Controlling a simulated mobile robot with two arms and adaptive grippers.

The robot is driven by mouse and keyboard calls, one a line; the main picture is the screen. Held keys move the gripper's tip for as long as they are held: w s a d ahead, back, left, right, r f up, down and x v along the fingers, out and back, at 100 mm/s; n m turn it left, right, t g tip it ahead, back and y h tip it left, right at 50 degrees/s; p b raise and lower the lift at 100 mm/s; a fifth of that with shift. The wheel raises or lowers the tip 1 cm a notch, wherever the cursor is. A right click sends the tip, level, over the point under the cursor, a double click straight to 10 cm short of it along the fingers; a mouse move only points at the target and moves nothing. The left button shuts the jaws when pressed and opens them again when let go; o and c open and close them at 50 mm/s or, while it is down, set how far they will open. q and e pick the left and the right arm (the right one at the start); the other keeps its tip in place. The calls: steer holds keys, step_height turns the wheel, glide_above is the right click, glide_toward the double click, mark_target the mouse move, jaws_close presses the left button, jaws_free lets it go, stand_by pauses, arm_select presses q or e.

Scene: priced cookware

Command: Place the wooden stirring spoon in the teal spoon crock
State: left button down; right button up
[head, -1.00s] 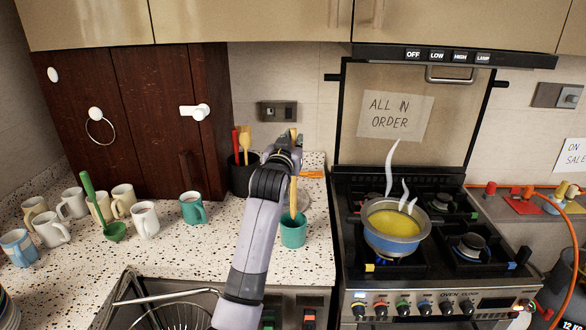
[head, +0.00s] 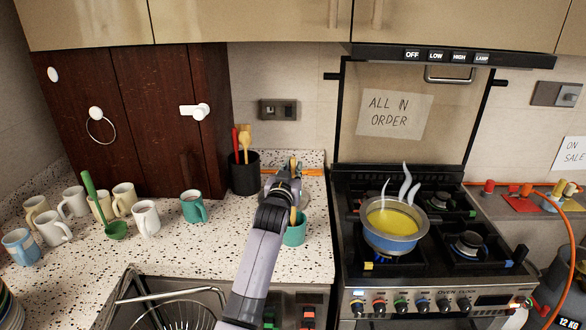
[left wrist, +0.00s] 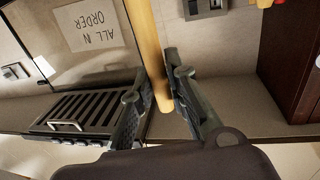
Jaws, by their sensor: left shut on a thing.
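The wooden stirring spoon (head: 292,216) stands nearly upright in my left gripper (head: 286,182). Its lower part goes down past the rim of the teal spoon crock (head: 295,236) and appears to be inside; the lower end is hidden. The crock stands on the speckled counter, left of the stove, just below my gripper. In the left wrist view my left gripper (left wrist: 160,90) is shut on the spoon's pale shaft (left wrist: 147,45), with one finger on each side. My right gripper is not in view.
A black crock (head: 244,178) with red and wooden utensils stands behind left. A teal mug (head: 191,208), several other mugs and a green ladle (head: 93,195) are farther left. A steaming pot (head: 392,230) sits on the stove at right. The sink (head: 165,300) is in front.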

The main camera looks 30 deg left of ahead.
arm_select(q)
steer(key=c, duration=1.6)
jaws_free()
steer(key=shift+f, duration=0.1)
steer(key=shift+o, duration=0.2)
steer(key=shift+r, duration=0.25)
steer(key=b+v, duration=0.2)
steer(key=v, duration=1)
steer(key=shift+b, duration=0.3)
